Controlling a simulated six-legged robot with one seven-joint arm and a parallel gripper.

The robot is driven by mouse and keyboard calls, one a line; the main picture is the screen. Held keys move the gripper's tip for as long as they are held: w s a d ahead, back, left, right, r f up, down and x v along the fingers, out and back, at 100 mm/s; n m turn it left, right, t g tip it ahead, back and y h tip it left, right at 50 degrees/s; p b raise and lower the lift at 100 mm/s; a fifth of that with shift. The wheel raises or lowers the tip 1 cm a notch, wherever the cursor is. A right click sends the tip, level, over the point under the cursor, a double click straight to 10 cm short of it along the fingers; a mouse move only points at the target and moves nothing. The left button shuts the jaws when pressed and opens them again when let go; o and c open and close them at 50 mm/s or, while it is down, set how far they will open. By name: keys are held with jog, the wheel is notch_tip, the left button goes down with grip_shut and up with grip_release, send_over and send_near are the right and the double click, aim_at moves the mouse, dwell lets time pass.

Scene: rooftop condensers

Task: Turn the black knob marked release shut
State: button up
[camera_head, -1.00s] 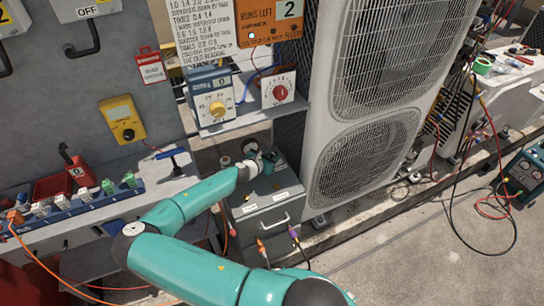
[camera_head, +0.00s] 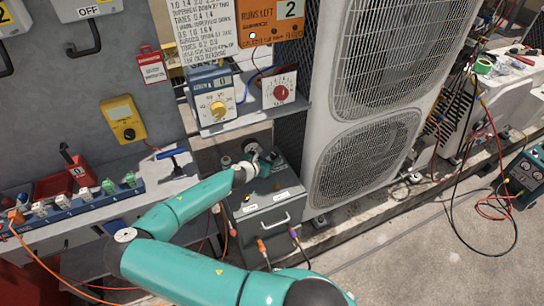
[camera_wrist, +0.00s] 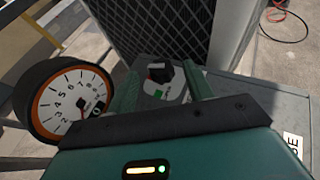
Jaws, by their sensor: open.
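In the wrist view a black knob (camera_wrist: 159,72) stands on a pale plate (camera_wrist: 175,87) with a green mark and a red mark. The plate is on the grey top of a box. My gripper (camera_wrist: 161,76) is open, with one teal finger on each side of the knob in the picture. I cannot tell whether the fingers touch it. In the head view my gripper (camera_head: 270,158) is over the back of the grey box (camera_head: 275,236), and the arm and gripper hide the knob.
A round gauge with an orange ring (camera_wrist: 70,103) is close left of my gripper in the wrist view. The tall condenser unit (camera_head: 365,130) stands right of the box. A shelf above holds a yellow-dial meter (camera_head: 215,103) and a red-knob box (camera_head: 280,92). Leads hang at the box's front.

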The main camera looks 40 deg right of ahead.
aim_at(276, 156)
jog(key=v, duration=1.1)
jog(key=shift+s+a, duration=0.1)
jog(key=shift+a, duration=0.15)
jog(key=shift+d, duration=0.1)
